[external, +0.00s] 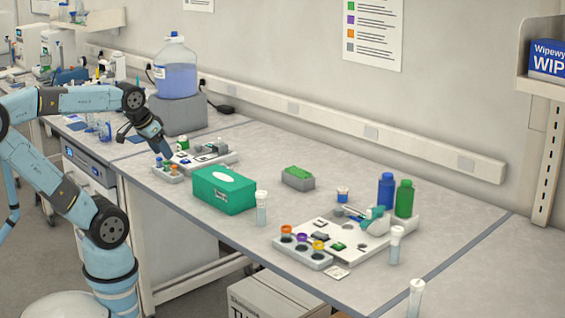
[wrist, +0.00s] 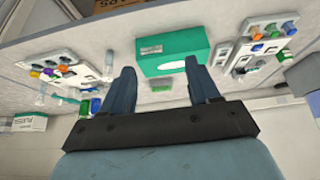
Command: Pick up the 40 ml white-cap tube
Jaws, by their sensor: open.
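Three clear tubes with white caps stand upright in the external view: one (external: 262,210) right of the green tissue box, one (external: 396,246) by the white tray's right side, one (external: 415,299) at the lower right edge. I cannot read their volumes. In the wrist view, a clear tube (wrist: 109,64) shows left of my fingers and another (wrist: 40,97) farther left.
The green tissue box (external: 224,190) stands between my gripper and the tubes. A white tray (external: 310,240) with a vial rack (external: 302,257), blue bottle (external: 386,191) and green bottle (external: 404,199) lies right. A large carboy (external: 175,70) stands behind my gripper.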

